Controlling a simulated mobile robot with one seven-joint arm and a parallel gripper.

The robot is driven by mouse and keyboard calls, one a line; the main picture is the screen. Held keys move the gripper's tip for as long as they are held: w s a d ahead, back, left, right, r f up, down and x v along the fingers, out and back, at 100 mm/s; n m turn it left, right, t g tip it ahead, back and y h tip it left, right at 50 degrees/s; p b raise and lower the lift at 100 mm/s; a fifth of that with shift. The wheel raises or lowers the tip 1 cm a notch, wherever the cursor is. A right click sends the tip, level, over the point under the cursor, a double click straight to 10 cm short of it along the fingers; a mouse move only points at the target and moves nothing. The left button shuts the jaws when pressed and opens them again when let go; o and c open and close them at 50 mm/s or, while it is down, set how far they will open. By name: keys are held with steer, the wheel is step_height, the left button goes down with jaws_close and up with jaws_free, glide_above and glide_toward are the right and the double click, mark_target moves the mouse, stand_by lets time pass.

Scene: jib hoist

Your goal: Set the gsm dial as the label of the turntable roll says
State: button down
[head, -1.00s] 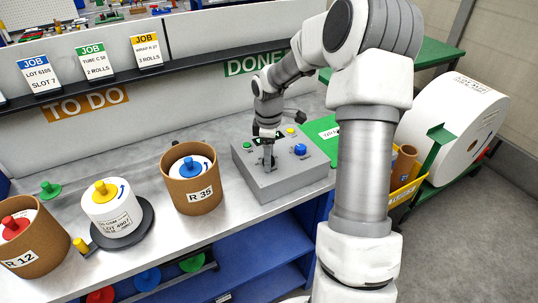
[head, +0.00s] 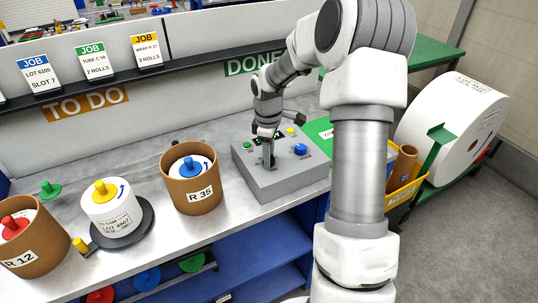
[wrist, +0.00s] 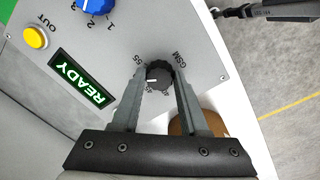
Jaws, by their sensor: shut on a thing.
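The gsm dial (wrist: 159,75) is a black knob with a white pointer line on the grey control box (head: 285,178). In the head view my gripper (head: 267,158) hides the dial. The turntable roll (head: 108,214) is white with a yellow hub and stands on the dark turntable (head: 146,229). Its label (head: 117,222) shows "GSM" and "LOT 4907"; the number before GSM is unclear.
The box has a blue knob (wrist: 96,5), a yellow OUT button (wrist: 36,37) and a lit READY display (wrist: 83,78). Brown tubs marked R 35 (head: 204,196) and R 12 (head: 40,262) stand on the bench. Bare bench lies in front of the box.

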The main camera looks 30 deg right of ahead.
steer(key=m, duration=0.3)
steer(key=shift+a, duration=0.1)
steer(key=shift+m+b, duration=0.35)
steer(key=shift+m, duration=1.75)
steer(key=shift+c, duration=2.2)
jaws_free()
step_height(320, 180, up, 18)
steer(key=p, duration=0.1)
steer(key=shift+a+f, duration=0.25)
steer(key=shift+a, duration=0.15)
steer(key=shift+s, duration=0.1)
